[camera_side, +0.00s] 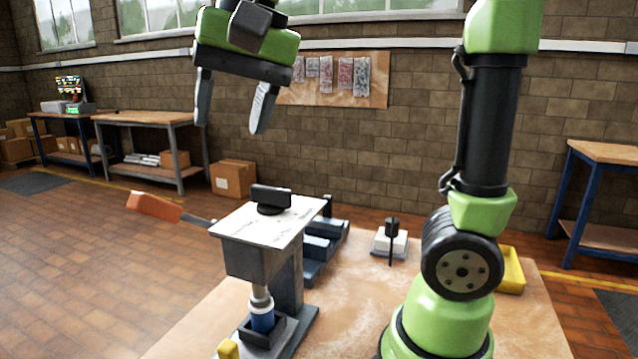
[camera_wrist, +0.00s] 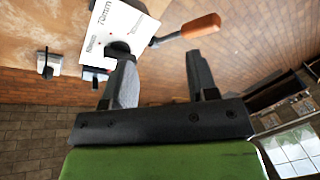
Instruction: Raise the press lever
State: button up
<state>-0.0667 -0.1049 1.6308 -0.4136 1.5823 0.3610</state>
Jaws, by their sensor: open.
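The press (camera_side: 268,255) stands on the wooden table with a white plate on top and a blue piece (camera_side: 262,318) under its ram. Its lever (camera_side: 153,206) has an orange handle and sticks out to the left, sloping down slightly toward the press. In the wrist view the lever's handle (camera_wrist: 201,26) lies beyond the fingertips, and the press's white top (camera_wrist: 116,32) is beside it to the left. My gripper (camera_side: 232,115) is open and empty, high above the press, with its fingers pointing down. It also shows in the wrist view (camera_wrist: 161,72). Nothing is between the fingers.
Dark blue blocks (camera_side: 323,245) stand behind the press. A small white device with a black upright (camera_side: 391,240) is further right, and a yellow item (camera_side: 511,270) lies behind my base. The air around the orange handle is clear.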

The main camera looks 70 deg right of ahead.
jog(key=s+f+n+t+y, duration=0.1)
jog(key=s+f+n+t, duration=0.3)
jog(key=s+f, duration=0.3)
jog(key=shift+s+n, duration=0.4)
jog(key=shift+s, duration=1.2)
jog(key=shift+a, duration=0.1)
notch_tip(320, 180, up, 4)
jog(key=m+g+h, duration=0.2)
jog(key=m+g, duration=0.5)
jog(key=m, duration=0.6)
send_over(155, 212)
jog(key=d, duration=0.1)
jog(key=shift+w+d+r, duration=0.1)
jog(key=shift+w+r, duration=0.05)
jog(key=shift+w, duration=0.3)
jog(key=shift+w+f+m, duration=0.2)
jog(key=shift+f+m, duration=0.05)
jog(key=shift+m, duration=0.25)
jog(key=shift+f, duration=4.9)
